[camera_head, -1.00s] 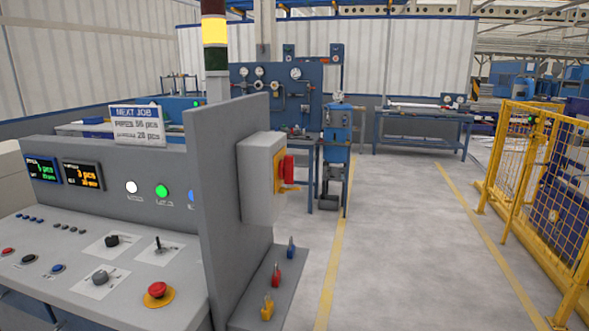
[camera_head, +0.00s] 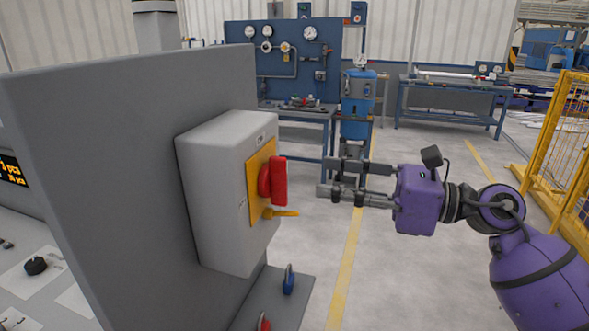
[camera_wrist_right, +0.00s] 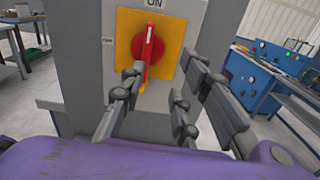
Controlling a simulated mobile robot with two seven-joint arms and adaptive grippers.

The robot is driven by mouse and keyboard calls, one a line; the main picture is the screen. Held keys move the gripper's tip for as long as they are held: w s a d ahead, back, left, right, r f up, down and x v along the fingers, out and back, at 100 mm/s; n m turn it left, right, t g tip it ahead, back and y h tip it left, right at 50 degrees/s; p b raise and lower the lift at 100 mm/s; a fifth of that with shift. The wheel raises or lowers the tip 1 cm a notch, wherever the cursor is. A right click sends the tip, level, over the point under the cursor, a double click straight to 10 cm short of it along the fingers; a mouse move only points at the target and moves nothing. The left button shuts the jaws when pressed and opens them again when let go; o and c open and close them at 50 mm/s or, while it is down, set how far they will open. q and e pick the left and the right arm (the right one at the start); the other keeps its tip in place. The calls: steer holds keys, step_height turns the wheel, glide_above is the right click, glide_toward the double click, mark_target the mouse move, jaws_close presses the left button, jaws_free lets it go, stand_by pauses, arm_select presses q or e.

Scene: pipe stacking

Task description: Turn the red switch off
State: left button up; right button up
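The red switch (camera_head: 279,181) has a vertical handle on a yellow plate (camera_head: 257,208), on the side of a grey box (camera_head: 215,190). In the right wrist view the red switch (camera_wrist_right: 148,46) points up to an "ON" label (camera_wrist_right: 154,3). My right gripper (camera_head: 324,177) is open and empty, its fingers pointing left at the handle with a gap between. In the right wrist view the gripper (camera_wrist_right: 162,66) has its fingers spread, with the handle ahead and between them, nearer the left finger. My left gripper is not in view.
A yellow tab (camera_head: 281,213) sticks out below the handle. A grey panel (camera_head: 130,150) carries the box. A blue padlock (camera_head: 288,281) and a red padlock (camera_head: 264,323) stand on a ledge below. A yellow fence (camera_head: 560,150) is at the right.

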mark_target(287, 182)
steer(key=a, duration=0.2)
steer(key=a+p, duration=0.1)
steer(key=a, duration=0.2)
steer(key=a+p, duration=0.1)
steer(key=a, duration=0.1)
steer(key=shift+w+a+r, duration=0.15)
steer(key=shift+a+r, duration=0.05)
steer(key=shift+r, duration=0.15)
steer(key=shift+a, duration=0.3)
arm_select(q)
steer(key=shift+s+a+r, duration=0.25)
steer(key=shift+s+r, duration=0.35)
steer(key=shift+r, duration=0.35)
arm_select(e)
steer(key=shift+f, duration=0.1)
jaws_close()
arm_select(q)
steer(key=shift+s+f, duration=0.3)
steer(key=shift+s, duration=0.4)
